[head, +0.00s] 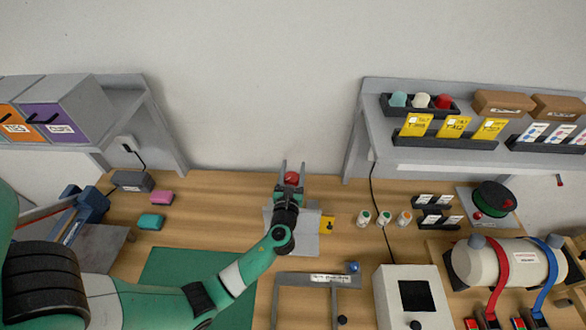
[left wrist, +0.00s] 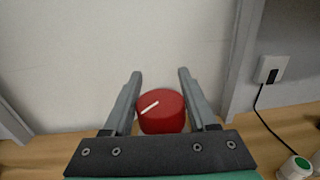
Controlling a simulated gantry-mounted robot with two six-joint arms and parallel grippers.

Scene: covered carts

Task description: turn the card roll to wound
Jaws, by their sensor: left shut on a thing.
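A round red knob (head: 291,177) with a white pointer line stands at the back middle of the bench. It also shows in the left wrist view (left wrist: 161,113), its line slanting up to the right. My left gripper (head: 292,169) is shut on this knob, with one finger on each side. I cannot tell how the card roll joins the knob. My right gripper is not in view.
A green reel (head: 493,197) stands at the right. Several small capped bottles (head: 384,218) stand right of my gripper, near a hanging black cable. A grey frame (head: 320,281) and a box with a dark screen (head: 404,300) are nearer. Pink and teal blocks lie left.

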